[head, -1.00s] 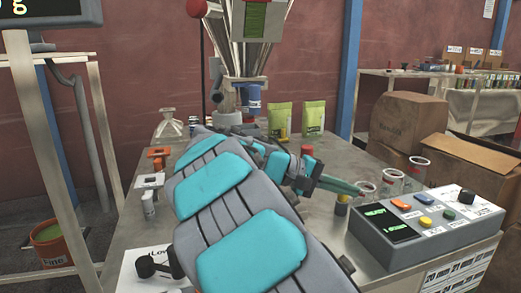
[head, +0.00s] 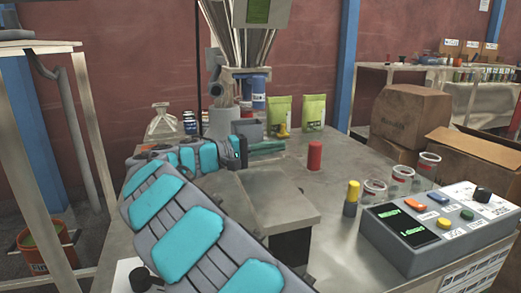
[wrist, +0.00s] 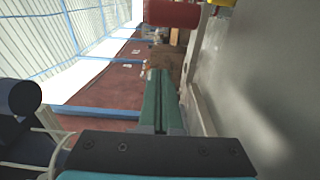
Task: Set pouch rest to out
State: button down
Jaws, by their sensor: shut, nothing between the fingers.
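The powder filler's metal hopper (head: 243,40) stands at the back of the table, with a blue-and-white cylinder (head: 259,92) below it. A grey block (head: 247,129) sits under the spout, partly behind my gripper. A flat grey metal platform (head: 272,208) on a dark support stands nearer, beside my arm. I cannot tell for sure which part is the pouch rest or how it is set. My gripper (head: 268,148) has green fingers pointing right, just in front of the block. In the wrist view the fingers (wrist: 158,80) lie together and empty. Contact with the block cannot be told.
A red cylinder (head: 315,156) stands right of my gripper and shows in the wrist view (wrist: 172,13). A yellow-topped post (head: 351,197), glass jars (head: 402,178) and a control box (head: 440,226) are on the right. Two green pouches (head: 314,112) stand behind.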

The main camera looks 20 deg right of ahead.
jog(key=shift+s+d, duration=0.85)
jog(key=shift+d, duration=0.35)
jog(key=shift+s+d, duration=0.85)
jog(key=shift+d, duration=0.3)
